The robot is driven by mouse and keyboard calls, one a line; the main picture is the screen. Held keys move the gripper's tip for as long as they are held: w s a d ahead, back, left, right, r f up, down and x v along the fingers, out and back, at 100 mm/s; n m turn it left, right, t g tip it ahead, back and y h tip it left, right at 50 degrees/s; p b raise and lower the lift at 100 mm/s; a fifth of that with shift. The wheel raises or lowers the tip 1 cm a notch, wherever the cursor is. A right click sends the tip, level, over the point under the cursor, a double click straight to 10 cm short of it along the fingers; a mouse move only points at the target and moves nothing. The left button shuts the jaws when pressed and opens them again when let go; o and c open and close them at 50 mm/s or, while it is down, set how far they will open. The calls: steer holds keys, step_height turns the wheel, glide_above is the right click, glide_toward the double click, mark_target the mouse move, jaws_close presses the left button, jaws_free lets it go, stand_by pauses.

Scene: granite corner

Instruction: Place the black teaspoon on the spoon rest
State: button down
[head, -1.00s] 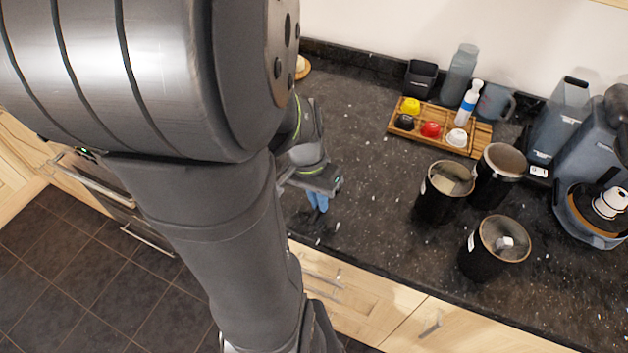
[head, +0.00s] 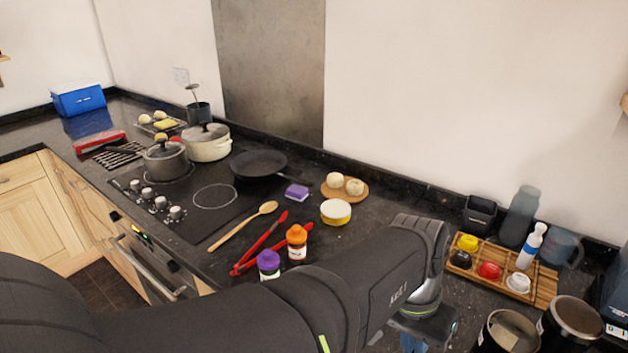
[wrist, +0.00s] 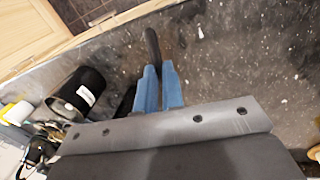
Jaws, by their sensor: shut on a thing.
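In the wrist view my gripper (wrist: 160,70) has its two blue fingers close together. A dark, slim, rounded piece, which I take as the black teaspoon (wrist: 152,44), juts out past the fingertips; the rest of it is hidden. In the head view my gripper (head: 413,342) is at the bottom edge, over the dark counter, partly cut off. The teaspoon cannot be made out there. I cannot pick out a spoon rest in either view.
A wooden spoon (head: 243,226), red tongs (head: 262,246), an orange-capped bottle (head: 297,243) and a purple-capped bottle (head: 268,265) lie or stand left of my arm. A bamboo tray (head: 543,288) with cups is at right. Black canisters (wrist: 82,94) show in the wrist view.

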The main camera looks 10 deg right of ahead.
steer(key=w+d+r, duration=0.3)
steer(key=w+d, duration=0.2)
steer(key=d, duration=0.6)
steer(key=w+d+r, duration=0.3)
steer(key=w+d, duration=0.1)
steer(key=d, duration=0.8)
steer(key=w+d+f, duration=0.2)
steer(key=d, duration=0.8)
steer(key=w+d+f, duration=0.1)
steer(key=d+f, duration=0.2)
steer(key=d, duration=0.7)
steer(key=shift+n, duration=0.4)
steer(key=f, duration=0.9)
steer(key=shift+w+d+f, duration=0.1)
steer(key=shift+d+f, duration=0.1)
steer(key=shift+f, duration=0.15)
steer(key=shift+f, duration=0.1)
steer(key=c, duration=2)
jaws_free()
steer(key=shift+f, duration=0.1)
steer(key=o, duration=0.4)
steer(key=shift+o, duration=0.2)
